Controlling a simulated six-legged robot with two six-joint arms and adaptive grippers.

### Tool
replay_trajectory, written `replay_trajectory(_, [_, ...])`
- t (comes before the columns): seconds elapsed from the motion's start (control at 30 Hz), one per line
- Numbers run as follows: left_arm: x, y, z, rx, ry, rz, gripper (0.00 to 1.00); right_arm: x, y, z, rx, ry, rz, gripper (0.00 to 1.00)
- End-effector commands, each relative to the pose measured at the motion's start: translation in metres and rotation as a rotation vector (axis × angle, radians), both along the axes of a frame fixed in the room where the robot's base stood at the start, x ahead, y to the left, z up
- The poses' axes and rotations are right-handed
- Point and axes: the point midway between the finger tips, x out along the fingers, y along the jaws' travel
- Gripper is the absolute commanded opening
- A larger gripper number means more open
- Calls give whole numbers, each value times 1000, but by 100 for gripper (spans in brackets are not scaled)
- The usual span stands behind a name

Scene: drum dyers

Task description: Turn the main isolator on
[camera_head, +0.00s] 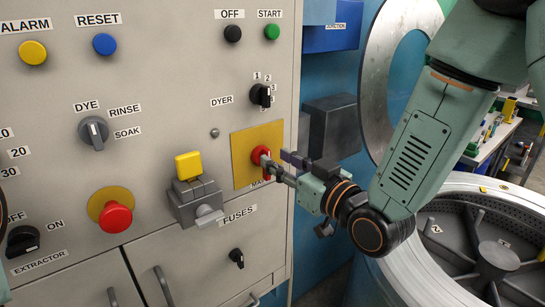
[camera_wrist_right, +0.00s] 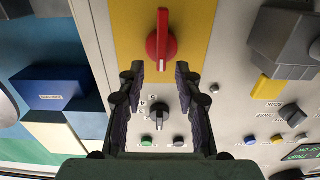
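The main isolator is a red rotary handle (camera_head: 257,154) on a yellow plate (camera_head: 243,160) at the right edge of the grey panel. A label below the plate is partly hidden by my gripper. In the right wrist view the red handle (camera_wrist_right: 161,42) points along the picture's vertical on the yellow plate (camera_wrist_right: 190,30). My right gripper (camera_head: 281,166) is at the handle, reaching from the right. In the wrist view its two fingers (camera_wrist_right: 160,78) are apart, with the handle centred just beyond the tips; contact cannot be told. My left gripper is not in view.
A yellow-topped grey switch (camera_head: 188,166) and a red emergency button (camera_head: 115,217) are left of the plate. The black dyer selector (camera_head: 261,94) is above it. A dark box (camera_head: 331,127) and an open drum (camera_head: 470,240) are to the right.

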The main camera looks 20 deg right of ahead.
Motion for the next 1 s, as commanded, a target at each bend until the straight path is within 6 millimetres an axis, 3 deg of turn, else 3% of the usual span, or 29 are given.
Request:
replay_trajectory(0.2, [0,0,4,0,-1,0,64,19,9,0,-4,1,1,34])
replay_trajectory(0.6, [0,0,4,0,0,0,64,24,11,0,0,2,0,33])
replay_trajectory(1.0, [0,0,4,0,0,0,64,24,11,0,0,1,0,0])
